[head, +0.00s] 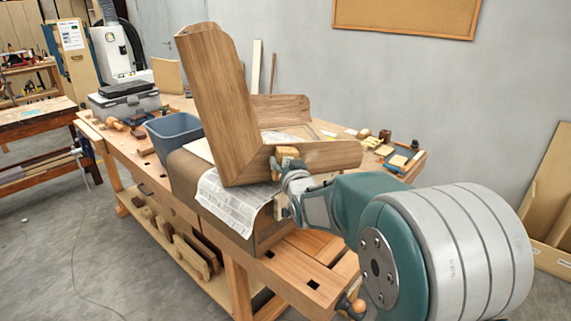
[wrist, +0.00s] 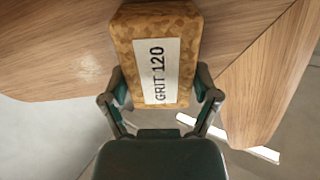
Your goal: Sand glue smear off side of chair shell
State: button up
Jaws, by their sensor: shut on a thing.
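The wooden chair shell (head: 222,100) stands on the workbench, with a tall upright panel and a lower part running right. My gripper (head: 289,172) is at the near side of the lower part. In the wrist view my gripper (wrist: 163,98) is shut on a tan sanding block (wrist: 155,35) labelled "GRIT 120". The block also shows in the head view (head: 287,152), at or very near the shell's side; I cannot tell if it touches. The wood surface (wrist: 60,50) spreads behind the block in the wrist view. A paler patch on the lower part (head: 318,158) may be the glue smear.
The workbench (head: 290,268) carries newspaper (head: 232,205) under the shell, a grey-blue bin (head: 173,133) and a grey toolbox (head: 125,103) to the left. Small blocks and tools (head: 398,158) lie at the right end. Floor (head: 60,260) at left is mostly clear.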

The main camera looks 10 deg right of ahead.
aim_at(309, 154)
jog(key=shift+w+d, duration=0.15)
jog(key=shift+d, duration=5.15)
jog(key=shift+w, duration=0.15)
jog(key=shift+a, duration=0.1)
jog(key=shift+a, duration=5.3)
jog(key=shift+s+d, duration=0.15)
jog(key=shift+s, duration=2.9)
